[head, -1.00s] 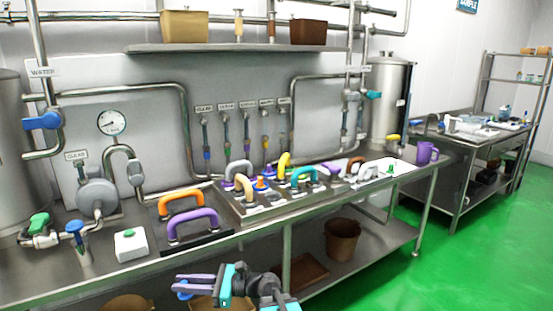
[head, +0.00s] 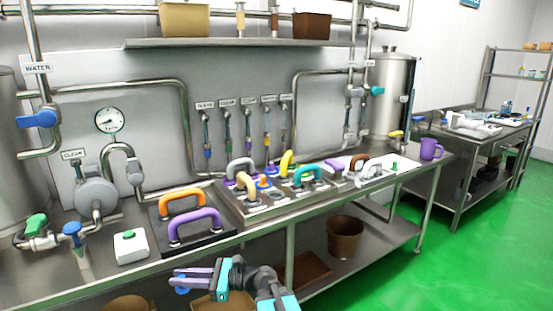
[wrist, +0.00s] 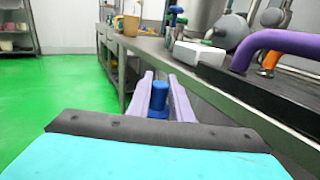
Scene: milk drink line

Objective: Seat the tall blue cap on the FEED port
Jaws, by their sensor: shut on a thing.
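My gripper (head: 192,279) is in front of the bench in the head view, low and left of centre, with its lilac fingers pointing left. It is shut on the tall blue cap (wrist: 158,97). In the wrist view the cap stands between the two fingers, with a narrow top and a wider lower part. In the head view only a small blue bit of it (head: 182,291) shows below the fingers. The cap is off the bench, in the air. I cannot pick out the FEED port; the small wall labels (head: 227,103) are too blurred to read surely.
The steel bench's front edge (head: 150,272) lies behind my gripper. On it stand a white box with a green button (head: 130,247), orange and purple handles (head: 193,228) on a black base, and a blue-topped fitting (head: 72,229). A purple mug (head: 430,149) stands at the far right. Green floor is clear at right.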

